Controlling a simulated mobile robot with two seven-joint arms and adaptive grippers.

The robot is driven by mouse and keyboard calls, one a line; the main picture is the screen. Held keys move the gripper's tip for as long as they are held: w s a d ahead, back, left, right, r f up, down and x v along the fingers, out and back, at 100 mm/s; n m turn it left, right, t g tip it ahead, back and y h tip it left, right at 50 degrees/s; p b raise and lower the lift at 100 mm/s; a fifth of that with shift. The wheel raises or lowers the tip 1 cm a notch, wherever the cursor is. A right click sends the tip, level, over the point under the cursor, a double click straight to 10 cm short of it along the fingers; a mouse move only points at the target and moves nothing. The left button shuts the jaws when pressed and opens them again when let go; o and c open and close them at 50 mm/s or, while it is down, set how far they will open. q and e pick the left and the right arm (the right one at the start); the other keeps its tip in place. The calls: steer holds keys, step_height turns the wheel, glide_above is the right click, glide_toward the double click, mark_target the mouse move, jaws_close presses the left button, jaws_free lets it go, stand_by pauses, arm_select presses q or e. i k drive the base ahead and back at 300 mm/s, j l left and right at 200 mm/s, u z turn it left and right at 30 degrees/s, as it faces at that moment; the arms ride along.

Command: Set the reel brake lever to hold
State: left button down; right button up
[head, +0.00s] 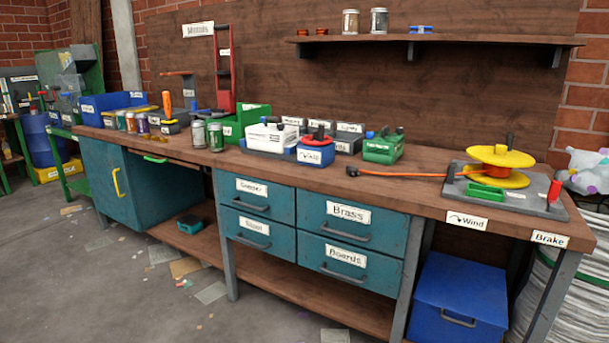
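The cable reel (501,157) has yellow flanges and stands on a dark grey base plate (530,206) at the right end of the workbench. An upright red-handled lever (554,191) stands at the right end of this plate, above the white "Brake" label (549,239) on the bench edge. I take it to be the brake lever. Which setting it is in cannot be told from here. An orange cable (405,174) runs left from the reel across the bench top. Neither of my grippers is in view.
The wooden bench (425,194) has bare room left of the reel. A green-and-white box (382,147) and several bins stand further left. A "Wind" label (467,221) is on the front edge. A blue box (457,300) sits below, and a shelf (435,39) hangs above.

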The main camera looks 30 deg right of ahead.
mark_target(554, 187)
steer(key=z, duration=2.35)
